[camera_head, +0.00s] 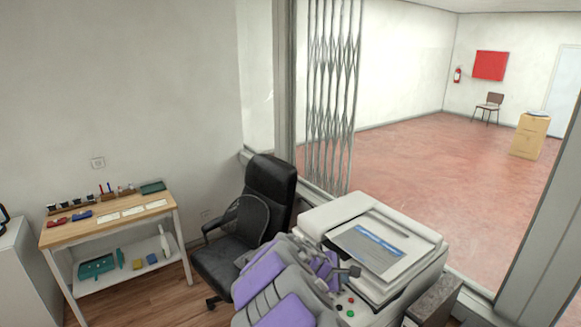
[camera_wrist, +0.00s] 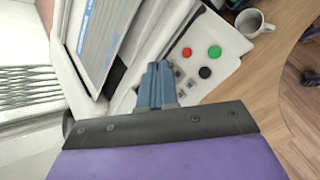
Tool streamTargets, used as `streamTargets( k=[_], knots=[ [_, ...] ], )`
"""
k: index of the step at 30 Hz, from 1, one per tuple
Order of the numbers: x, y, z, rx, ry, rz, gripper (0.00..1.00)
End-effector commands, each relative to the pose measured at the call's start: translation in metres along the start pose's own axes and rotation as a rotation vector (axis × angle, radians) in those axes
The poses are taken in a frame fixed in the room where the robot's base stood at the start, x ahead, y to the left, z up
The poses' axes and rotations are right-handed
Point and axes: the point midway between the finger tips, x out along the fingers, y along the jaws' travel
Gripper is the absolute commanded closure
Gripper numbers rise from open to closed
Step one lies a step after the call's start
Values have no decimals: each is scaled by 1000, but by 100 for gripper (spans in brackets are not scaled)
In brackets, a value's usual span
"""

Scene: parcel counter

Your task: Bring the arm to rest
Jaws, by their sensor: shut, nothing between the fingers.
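My arm (camera_head: 275,285), with purple and grey links, is folded low at the bottom middle of the head view, in front of the office chair and beside the copier. My gripper (camera_wrist: 157,85) shows in the wrist view with its blue-grey fingers together and nothing between them. In that view the fingers appear over the edge of the copier's button panel (camera_wrist: 205,65), with its red, green and black buttons. I cannot tell whether they touch it.
The white copier (camera_head: 410,265) stands close by on the right. A black office chair (camera_head: 262,205) is behind my arm. A shelf table (camera_head: 130,212) with small items stands at left. A white mug (camera_wrist: 252,22) sits on a wooden surface (camera_wrist: 290,95). Open red floor (camera_head: 420,165) lies beyond.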

Motion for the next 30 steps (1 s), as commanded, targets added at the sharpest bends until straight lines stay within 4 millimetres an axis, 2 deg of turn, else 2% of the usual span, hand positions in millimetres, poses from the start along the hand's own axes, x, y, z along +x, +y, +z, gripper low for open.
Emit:
streamTargets(
  k=[6, 13, 21, 30],
  knots=[
    [-10, -35, 64, 256, -55, -102, 100],
    [-27, -86, 110, 515, -88, -223, 100],
    [-52, -160, 138, 778, -98, -383, 100],
    [-83, -248, 140, 1006, -89, -582, 100]
  ],
)
